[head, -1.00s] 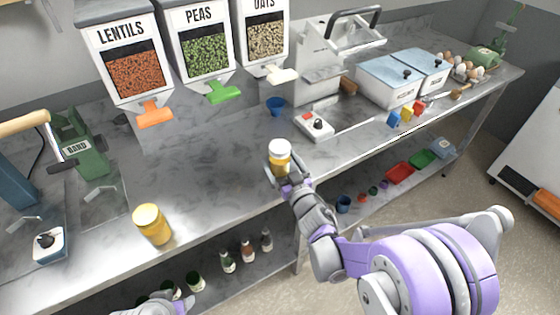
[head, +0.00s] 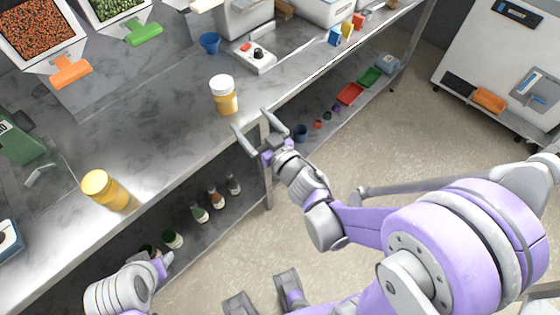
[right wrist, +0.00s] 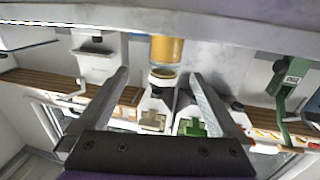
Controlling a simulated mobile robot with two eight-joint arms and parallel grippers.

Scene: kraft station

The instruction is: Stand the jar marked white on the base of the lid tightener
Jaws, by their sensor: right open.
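The jar with the white lid (head: 224,98) stands upright on the counter near its front edge, amber below the lid. My right gripper (head: 252,120) is open and empty, off the counter edge, fingers pointing toward this jar but apart from it. In the right wrist view the jar (right wrist: 166,50) appears upside down, beyond and between the open fingers (right wrist: 160,85). A yellow-lidded jar (head: 104,190) stands farther left. My left gripper (head: 165,260) is low at the left, its fingers unclear. I cannot tell which device is the lid tightener.
A control box with a red button (head: 254,56) and a blue cup (head: 209,42) stand behind the white-lidded jar. A green device (head: 18,140) is at the left. Dispensers hang at the back. Bottles (head: 216,198) and trays (head: 350,94) are on the lower shelf. Counter between the jars is clear.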

